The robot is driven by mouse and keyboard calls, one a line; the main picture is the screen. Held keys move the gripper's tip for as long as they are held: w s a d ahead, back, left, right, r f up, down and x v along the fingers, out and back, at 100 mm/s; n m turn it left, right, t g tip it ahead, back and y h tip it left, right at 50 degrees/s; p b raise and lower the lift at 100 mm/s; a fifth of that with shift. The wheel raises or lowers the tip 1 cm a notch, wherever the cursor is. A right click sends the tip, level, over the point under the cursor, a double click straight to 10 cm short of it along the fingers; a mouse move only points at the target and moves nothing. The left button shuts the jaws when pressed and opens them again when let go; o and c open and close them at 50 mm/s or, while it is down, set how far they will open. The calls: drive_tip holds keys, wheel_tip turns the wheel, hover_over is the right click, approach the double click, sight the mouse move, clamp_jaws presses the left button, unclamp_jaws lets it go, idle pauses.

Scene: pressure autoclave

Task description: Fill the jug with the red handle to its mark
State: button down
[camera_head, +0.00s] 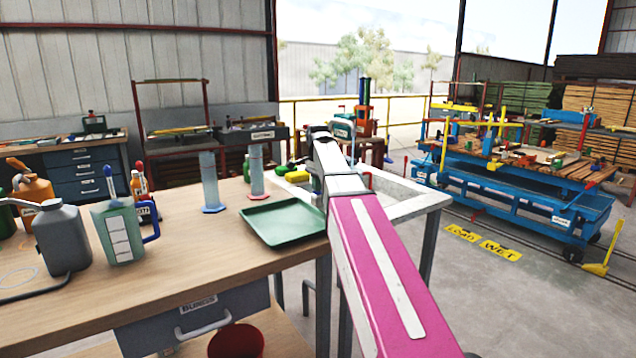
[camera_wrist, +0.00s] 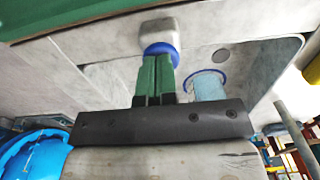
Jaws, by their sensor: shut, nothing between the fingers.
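My gripper (camera_wrist: 158,58) is shut and empty in the wrist view. The tips of its green fingers are at a pale block with a blue collar (camera_wrist: 160,47), apparently touching it; I cannot tell what that part is. Right of the fingers, a pale blue, blue-rimmed round vessel or opening (camera_wrist: 209,86) shows at the grey basin (camera_wrist: 250,58). I see no jug that is clearly red-handled. In the head view a small red piece (camera_head: 368,180) shows just right of my arm; the arm hides what it belongs to. A pale green jug (camera_head: 121,234) with a blue handle stands on the bench.
The wooden bench (camera_head: 165,275) holds a grey can (camera_head: 62,240), an orange can (camera_head: 36,187), two measuring cylinders (camera_head: 210,183) (camera_head: 257,172) and a green tray (camera_head: 283,236). A pale metal frame (camera_head: 425,205) stands right of my arm. A blue cart (camera_head: 520,195) is farther right.

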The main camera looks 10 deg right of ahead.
drive_tip(key=shift+s+f, duration=0.2)
drive_tip(key=shift+f, duration=0.6)
drive_tip(key=shift+s, duration=0.15)
idle(1.9)
drive_tip(key=shift+r, duration=0.2)
wheel_tip(320, 180, up, 14)
drive_tip(key=shift+w, duration=0.3)
drive_tip(key=shift+r, duration=0.1)
idle(0.4)
